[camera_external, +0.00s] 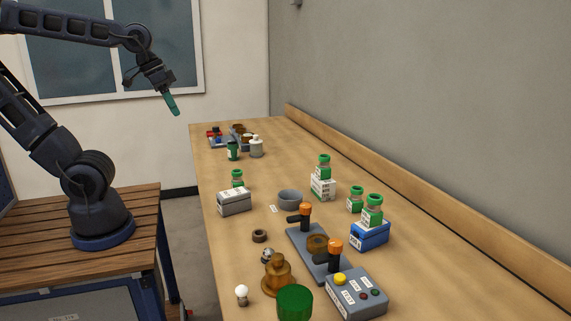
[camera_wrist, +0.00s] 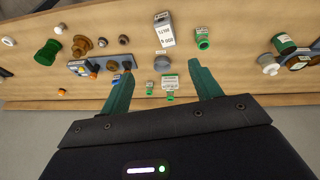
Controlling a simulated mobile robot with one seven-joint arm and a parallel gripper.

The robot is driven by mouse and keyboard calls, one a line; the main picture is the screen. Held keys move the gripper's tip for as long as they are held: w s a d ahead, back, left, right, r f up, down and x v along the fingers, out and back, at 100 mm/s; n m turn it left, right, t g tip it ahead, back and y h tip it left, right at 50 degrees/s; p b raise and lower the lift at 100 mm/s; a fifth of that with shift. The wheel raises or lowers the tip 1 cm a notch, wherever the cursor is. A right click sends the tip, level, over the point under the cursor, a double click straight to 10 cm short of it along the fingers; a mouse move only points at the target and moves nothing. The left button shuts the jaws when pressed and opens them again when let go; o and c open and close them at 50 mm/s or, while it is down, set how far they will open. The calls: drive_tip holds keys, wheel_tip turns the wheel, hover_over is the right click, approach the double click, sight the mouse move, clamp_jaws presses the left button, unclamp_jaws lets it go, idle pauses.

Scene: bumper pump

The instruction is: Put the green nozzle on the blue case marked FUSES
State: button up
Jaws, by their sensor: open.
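The green nozzle (camera_external: 295,302) stands at the near end of the bench, cut by the bottom edge of the external view. In the wrist view the green nozzle (camera_wrist: 48,52) is at the far left. The blue case (camera_external: 370,240) is on the right side of the bench, with a green-capped jar (camera_external: 373,211) on top. Its label is too small to read. In the wrist view my left finger largely hides that area. My gripper (camera_external: 171,104) is raised beyond the bench's left edge, far from both. In the wrist view my gripper (camera_wrist: 163,88) has its fingers apart, with nothing between them.
A brass nozzle-like piece (camera_external: 278,277) stands beside the green nozzle. A grey button box (camera_external: 357,293) and a grey plate with orange-topped handles (camera_external: 305,240) lie near the blue case.

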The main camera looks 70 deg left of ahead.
drive_tip(key=shift+m+y, duration=0.4)
drive_tip(key=shift+m, duration=0.3)
drive_tip(key=s, duration=0.1)
drive_tip(key=s+f, duration=0.1)
drive_tip(key=s+a+f, duration=0.1)
drive_tip(key=shift+s, duration=0.35)
